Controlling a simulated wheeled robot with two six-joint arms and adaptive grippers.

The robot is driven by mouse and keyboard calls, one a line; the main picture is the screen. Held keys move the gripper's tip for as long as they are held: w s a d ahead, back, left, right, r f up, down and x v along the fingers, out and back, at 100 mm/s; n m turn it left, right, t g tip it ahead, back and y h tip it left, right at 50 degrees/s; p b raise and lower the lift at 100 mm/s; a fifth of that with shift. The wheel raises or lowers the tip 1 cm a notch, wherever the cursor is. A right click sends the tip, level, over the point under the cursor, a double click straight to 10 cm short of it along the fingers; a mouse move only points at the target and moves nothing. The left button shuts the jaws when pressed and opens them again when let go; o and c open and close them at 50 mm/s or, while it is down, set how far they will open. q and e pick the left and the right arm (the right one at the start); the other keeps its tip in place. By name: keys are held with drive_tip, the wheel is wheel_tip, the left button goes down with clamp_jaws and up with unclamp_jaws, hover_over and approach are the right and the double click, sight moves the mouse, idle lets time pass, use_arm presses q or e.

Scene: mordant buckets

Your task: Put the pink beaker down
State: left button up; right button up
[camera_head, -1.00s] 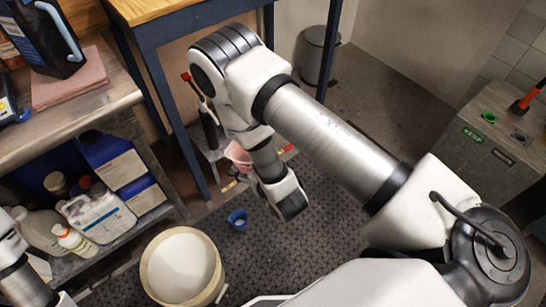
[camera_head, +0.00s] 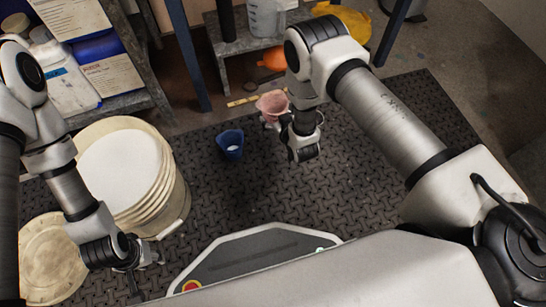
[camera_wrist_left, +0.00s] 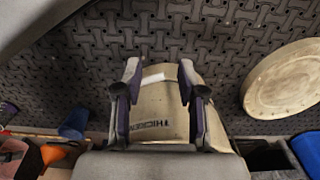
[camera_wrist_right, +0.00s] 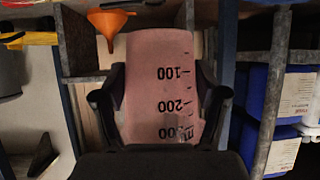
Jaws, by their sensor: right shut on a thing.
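The pink beaker (camera_head: 272,104) is held in my right gripper (camera_head: 287,120), over the far part of the dark mat near the bench. In the right wrist view the beaker (camera_wrist_right: 158,90) fills the space between the fingers, and its printed scale faces me. Whether its base touches the mat I cannot tell. My left gripper (camera_head: 150,257) is beside the front of the large cream bucket (camera_head: 175,200).
A blue beaker (camera_head: 230,146) stands on the patterned mat (camera_head: 240,195), left of the pink one. A round lid (camera_head: 50,262) lies at the lower left. An orange funnel (camera_head: 272,60) and a low step (camera_head: 240,40) are behind. The mat's right side is clear.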

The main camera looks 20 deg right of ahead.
drive_tip(key=f+b, duration=0.3)
drive_tip(key=f, duration=0.2)
drive_tip(key=f+b, duration=0.2)
drive_tip(key=f, duration=0.3)
drive_tip(key=w+f+b, duration=0.1)
drive_tip(key=f+b, duration=0.2)
drive_tip(key=f, duration=0.2)
drive_tip(key=shift+f+b, duration=0.1)
drive_tip(key=shift+b, duration=0.25)
drive_tip(key=shift+r, duration=0.2)
drive_tip(key=shift+c, duration=0.5)
drive_tip(key=shift+f, duration=0.2)
drive_tip(key=o, duration=1.2)
use_arm(q)
wheel_tip(320, 180, down, 11)
drive_tip(key=w, duration=0.1)
drive_tip(key=shift+w+t, duration=0.3)
use_arm(e)
drive_tip(key=shift+o, duration=0.2)
use_arm(q)
drive_tip(key=shift+a, duration=0.1)
use_arm(e)
drive_tip(key=shift+r, duration=0.1)
